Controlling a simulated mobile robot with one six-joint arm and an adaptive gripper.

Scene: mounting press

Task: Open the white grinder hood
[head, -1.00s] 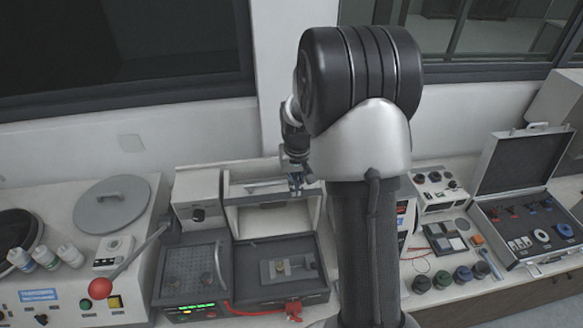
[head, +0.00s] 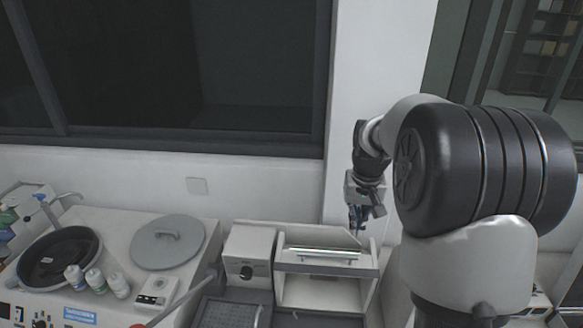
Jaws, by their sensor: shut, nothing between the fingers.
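A white box-shaped housing (head: 327,267) with sloped side panels, which looks like the grinder hood, stands at the lower middle of the head view. Whether the hood itself is up or down is hard to tell. My gripper (head: 356,224) points down above the housing's back right corner. It is shut and empty, and appears apart from the housing. Its fingertips are small and dark in the picture. The front of the machine is cut off by the lower edge.
A white unit with a dark knob (head: 247,270) adjoins the housing's left side. Further left are a grey round lid (head: 168,243), a black bowl (head: 60,258) and small white bottles (head: 95,282). The wall and dark window stand close behind. My arm hides the bench at right.

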